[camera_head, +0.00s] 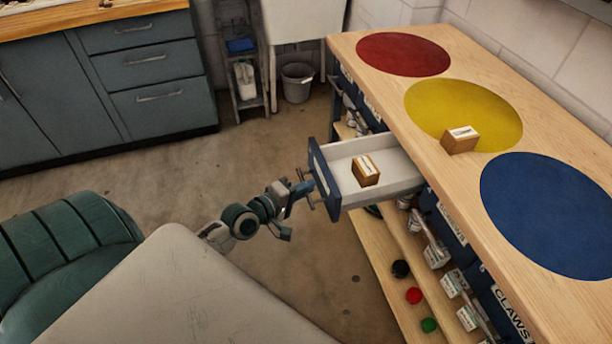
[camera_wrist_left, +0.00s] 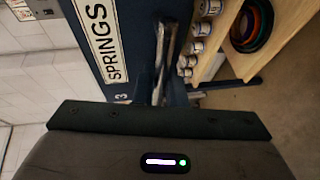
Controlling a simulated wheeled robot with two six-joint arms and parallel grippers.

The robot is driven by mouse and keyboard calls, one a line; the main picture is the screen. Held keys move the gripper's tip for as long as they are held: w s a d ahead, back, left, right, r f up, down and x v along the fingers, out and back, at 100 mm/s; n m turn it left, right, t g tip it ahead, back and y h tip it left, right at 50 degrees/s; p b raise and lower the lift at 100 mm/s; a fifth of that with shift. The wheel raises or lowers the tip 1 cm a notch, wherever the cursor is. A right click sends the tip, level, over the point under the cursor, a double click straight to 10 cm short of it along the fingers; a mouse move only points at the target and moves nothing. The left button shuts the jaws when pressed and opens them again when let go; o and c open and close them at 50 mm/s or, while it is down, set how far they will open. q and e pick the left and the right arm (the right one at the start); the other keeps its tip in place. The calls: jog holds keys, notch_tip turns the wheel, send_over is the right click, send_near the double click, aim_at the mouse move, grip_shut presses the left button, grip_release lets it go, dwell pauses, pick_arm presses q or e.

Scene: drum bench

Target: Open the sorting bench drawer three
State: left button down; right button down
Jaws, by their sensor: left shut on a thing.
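Drawer three (camera_head: 398,180) of the sorting bench (camera_head: 345,42) stands pulled out from under the wooden top, its white inside showing. A small wooden box with a white label (camera_head: 365,171) sits in it. In the left wrist view the drawer's dark blue front (camera_wrist_left: 135,42) carries a "SPRINGS" label (camera_wrist_left: 103,35) and the number 3. My left gripper (camera_head: 301,189) is at the front of the drawer, shut on its metal bar handle (camera_wrist_left: 169,55). The fingertips are partly hidden in both views. My right gripper is not in view.
A red disc (camera_head: 403,54), a yellow disc (camera_head: 440,108) and a blue disc (camera_head: 555,215) mark the bench top. A second wooden box (camera_head: 460,140) stands on the yellow one. A green padded seat (camera_head: 65,240) is at left. Floor (camera_head: 250,160) beyond my arm is clear.

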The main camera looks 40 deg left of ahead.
pick_arm(q)
jog(key=c, duration=1.5)
grip_release()
jog(key=shift+s, duration=0.1)
